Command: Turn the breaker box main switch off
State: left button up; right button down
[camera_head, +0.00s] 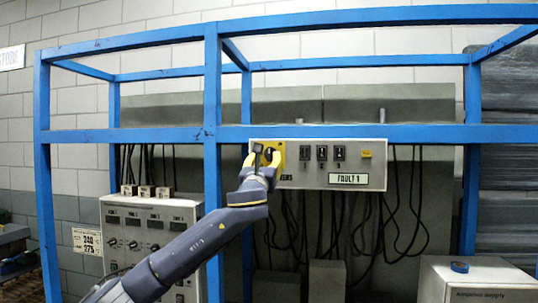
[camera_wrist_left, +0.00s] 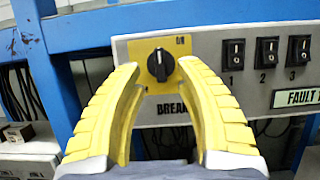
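The breaker box (camera_head: 318,178) is a light grey panel on the blue frame. Its main switch is a black rotary knob (camera_wrist_left: 160,64) on a yellow plate (camera_wrist_left: 133,47), with "ON" at the plate's upper right. The knob's grip bar looks close to upright. The plate also shows in the head view (camera_head: 279,146), where my gripper partly hides it. My left gripper (camera_wrist_left: 158,66) is open, with its yellow fingers on either side of the knob and visible gaps. Whether the fingertips reach as deep as the knob is unclear. My right gripper is in neither view.
Three black rocker switches (camera_wrist_left: 268,52) numbered 1 to 3 and a "FAULT 1" label (camera_head: 348,179) are right of the knob. The blue frame (camera_head: 212,190) crosses in front. A second control box (camera_head: 152,235) stands lower left. Dark cables (camera_head: 398,215) hang below.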

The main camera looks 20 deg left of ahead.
aim_at(269, 153)
pick_arm(q)
jog(key=shift+x, duration=2.45)
jog(key=shift+o, duration=0.4)
grip_shut()
